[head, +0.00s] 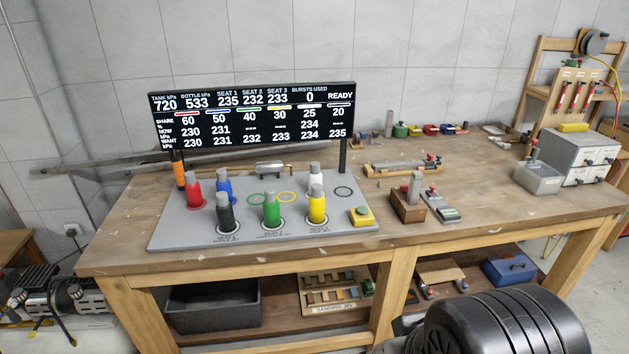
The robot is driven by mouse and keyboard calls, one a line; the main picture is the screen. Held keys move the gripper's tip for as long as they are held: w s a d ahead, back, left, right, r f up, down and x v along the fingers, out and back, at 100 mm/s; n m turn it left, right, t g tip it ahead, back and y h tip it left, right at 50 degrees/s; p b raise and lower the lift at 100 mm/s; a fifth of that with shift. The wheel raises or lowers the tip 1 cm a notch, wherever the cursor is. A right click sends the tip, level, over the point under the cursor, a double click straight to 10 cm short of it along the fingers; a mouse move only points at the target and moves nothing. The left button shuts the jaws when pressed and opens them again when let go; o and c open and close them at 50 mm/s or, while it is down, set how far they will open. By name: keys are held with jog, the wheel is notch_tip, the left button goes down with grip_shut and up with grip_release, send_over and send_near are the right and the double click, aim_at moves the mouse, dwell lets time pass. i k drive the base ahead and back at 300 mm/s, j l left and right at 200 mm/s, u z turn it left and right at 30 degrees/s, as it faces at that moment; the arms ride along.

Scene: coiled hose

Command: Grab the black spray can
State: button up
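The black spray can (226,214) stands upright at the front left of a grey board (175,238) on the wooden workbench. It has a grey cap and sits on a pale ring marked on the board. The red can (194,193) is close behind it to the left, and the blue can (223,188) is behind it. The green can (271,211) is to its right, with the yellow can (317,207) farther right. My gripper is not in view; only a dark, rounded part of my arm shows at the bottom right, apart from the cans.
A white can (315,181) stands behind the yellow one. A display (252,115) on posts rises behind the cans. A yellow block (361,216) sits at the board's right. Wooden holders (407,205) and a grey bin (537,178) are farther right. The bench's front strip is clear.

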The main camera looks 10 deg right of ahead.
aim_at(224, 210)
jog(key=i+j+z, duration=0.1)
jog(key=j, duration=0.4)
jog(key=i+j+z, duration=0.15)
jog(key=j, duration=0.35)
jog(key=i+j+z, duration=0.1)
jog(key=j, duration=0.45)
jog(key=i+j+z, duration=0.15)
jog(key=j, duration=0.4)
jog(key=i+j+z, duration=0.1)
jog(key=j, duration=0.45)
jog(key=i, duration=0.05)
